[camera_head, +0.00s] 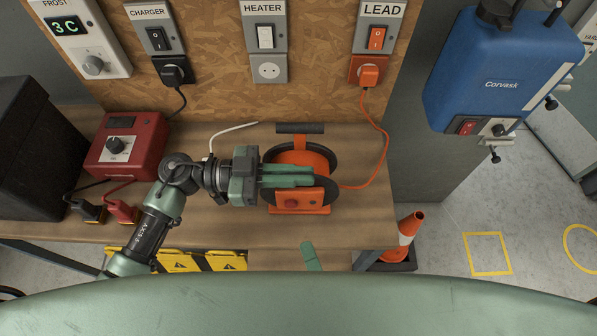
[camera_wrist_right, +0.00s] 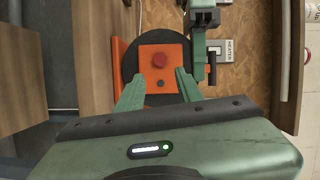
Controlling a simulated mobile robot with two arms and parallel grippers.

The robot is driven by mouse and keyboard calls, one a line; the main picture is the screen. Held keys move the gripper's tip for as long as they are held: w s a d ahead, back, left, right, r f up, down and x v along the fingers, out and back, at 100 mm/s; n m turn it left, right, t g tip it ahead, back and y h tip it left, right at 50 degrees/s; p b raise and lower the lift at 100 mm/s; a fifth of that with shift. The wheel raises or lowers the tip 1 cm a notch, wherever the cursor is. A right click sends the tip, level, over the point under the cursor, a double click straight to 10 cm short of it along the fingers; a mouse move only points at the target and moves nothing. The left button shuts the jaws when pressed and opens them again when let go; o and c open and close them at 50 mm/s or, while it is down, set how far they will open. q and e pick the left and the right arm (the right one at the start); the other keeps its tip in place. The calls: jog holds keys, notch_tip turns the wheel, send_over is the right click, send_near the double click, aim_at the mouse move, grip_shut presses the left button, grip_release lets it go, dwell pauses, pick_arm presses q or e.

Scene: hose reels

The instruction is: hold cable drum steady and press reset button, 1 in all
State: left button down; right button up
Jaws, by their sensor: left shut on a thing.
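The cable drum (camera_head: 312,158), orange with black flanges, stands on the wooden bench. Its front plate carries the red reset button (camera_head: 291,203), also seen face-on in the right wrist view (camera_wrist_right: 159,60). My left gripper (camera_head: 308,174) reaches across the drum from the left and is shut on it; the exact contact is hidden. My right gripper (camera_wrist_right: 159,75) is open and empty, its fingers either side of the button in the wrist view and apart from the plate. In the head view one right finger (camera_head: 311,255) shows below the bench's front edge.
An orange plug (camera_head: 369,75) sits in the LEAD socket, its cord running to the drum. A red box (camera_head: 127,145) and a black box stand at the bench's left. A blue tank (camera_head: 500,70) is at right; a traffic cone (camera_head: 408,235) stands by the bench.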

jog(key=shift+c, duration=0.3)
grip_shut()
dwell(1.3)
